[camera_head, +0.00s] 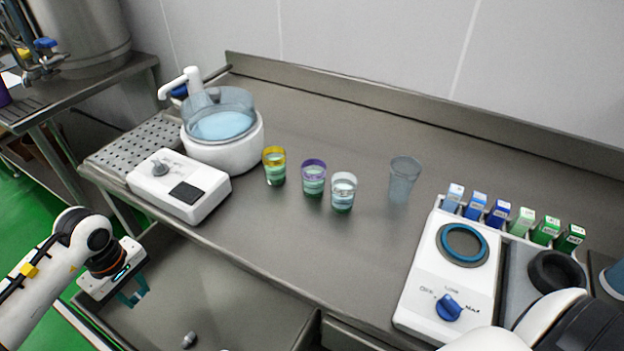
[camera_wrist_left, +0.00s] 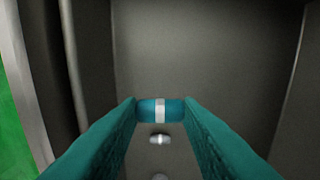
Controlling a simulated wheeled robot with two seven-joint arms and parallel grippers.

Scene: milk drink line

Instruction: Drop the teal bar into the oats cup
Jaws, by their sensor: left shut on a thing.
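My left gripper (camera_head: 133,293) is low at the left, over the sunken steel basin. In the left wrist view, its teal fingers (camera_wrist_left: 160,112) are shut on the teal bar (camera_wrist_left: 147,110), which has a white band in the middle. In the head view I cannot make the bar out. Three cups with green or bluish contents stand in a row on the counter: one yellow-rimmed (camera_head: 274,166), one purple-rimmed (camera_head: 313,178), one white-rimmed (camera_head: 343,191). I cannot tell which is the oats cup. The gripper is well apart from all of them.
An empty-looking clear cup (camera_head: 404,180) stands right of the row. A white machine with a blue-filled bowl (camera_head: 222,123) stands left. A white unit with a blue knob (camera_head: 448,307) and several small cartons (camera_head: 500,214) are right. A small grey object (camera_head: 189,340) lies in the basin.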

